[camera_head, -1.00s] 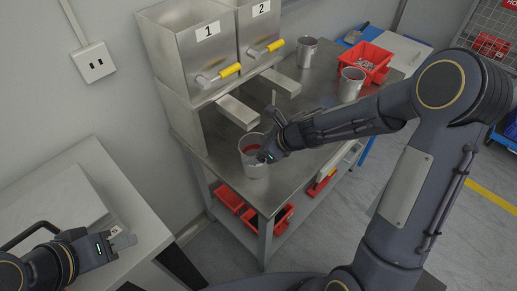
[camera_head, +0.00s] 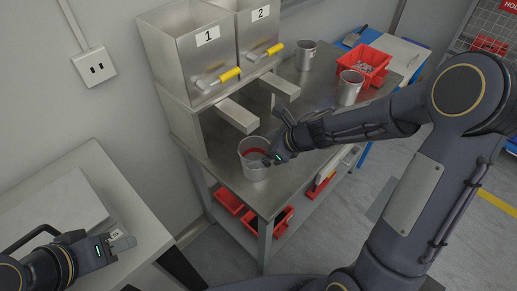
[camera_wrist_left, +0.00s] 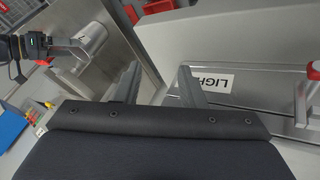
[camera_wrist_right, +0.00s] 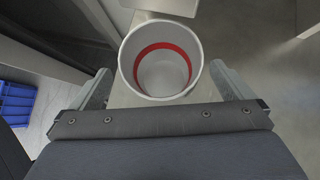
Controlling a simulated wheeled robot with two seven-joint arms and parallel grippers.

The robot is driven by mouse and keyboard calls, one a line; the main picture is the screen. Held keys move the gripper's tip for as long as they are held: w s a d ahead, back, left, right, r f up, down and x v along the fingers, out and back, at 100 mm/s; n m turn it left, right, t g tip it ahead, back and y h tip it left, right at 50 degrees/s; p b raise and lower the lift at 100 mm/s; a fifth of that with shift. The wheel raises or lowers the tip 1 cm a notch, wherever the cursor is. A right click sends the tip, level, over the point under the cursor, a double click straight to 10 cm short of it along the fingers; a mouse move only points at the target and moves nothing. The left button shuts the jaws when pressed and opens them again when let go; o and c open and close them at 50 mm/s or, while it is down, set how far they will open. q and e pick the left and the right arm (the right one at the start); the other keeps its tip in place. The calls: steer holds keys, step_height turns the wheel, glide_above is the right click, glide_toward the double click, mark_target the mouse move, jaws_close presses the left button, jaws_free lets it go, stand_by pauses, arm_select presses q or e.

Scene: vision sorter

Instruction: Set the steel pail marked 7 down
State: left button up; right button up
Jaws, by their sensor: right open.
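A steel pail (camera_head: 254,160) with a red band inside stands upright at the near corner of the steel bench (camera_head: 305,127). No number shows on it. My right gripper (camera_head: 269,159) is open at its right side. In the right wrist view the pail (camera_wrist_right: 160,85) sits between the spread fingertips of the right gripper (camera_wrist_right: 160,85), with no clear grip on it. Two more steel pails, one at the back (camera_head: 306,55) and one beside the red bin (camera_head: 350,87), stand on the bench. My left gripper (camera_head: 128,241) is open and empty over the light table.
Two steel hoppers marked 1 (camera_head: 190,65) and 2 (camera_head: 258,42) with yellow handles stand at the bench's back left, their chutes pointing at the bench top. A red bin (camera_head: 368,62) with small parts is at the far end. Red trays sit on the lower shelf.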

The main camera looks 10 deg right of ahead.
steer(key=s+d+r+m+t+h+p, duration=0.1)
steer(key=s+d+r+m+t+h, duration=0.25)
steer(key=d+r+m, duration=0.7)
steer(key=s+d+r+m+t+h, duration=0.2)
steer(key=d+r+m+h, duration=0.3)
steer(key=m, duration=1)
steer(key=s+f+m+g, duration=0.1)
steer(key=s+m+g, duration=0.2)
steer(key=s+m, duration=0.85)
steer(key=s+a+f+m+g+y, duration=0.2)
steer(key=s+a+m+y, duration=0.3)
steer(key=s+a+m, duration=0.3)
steer(key=m, duration=0.2)
steer(key=shift+a+m+g, duration=0.3)
steer(key=shift+m+g, duration=0.05)
steer(key=shift+m, duration=0.05)
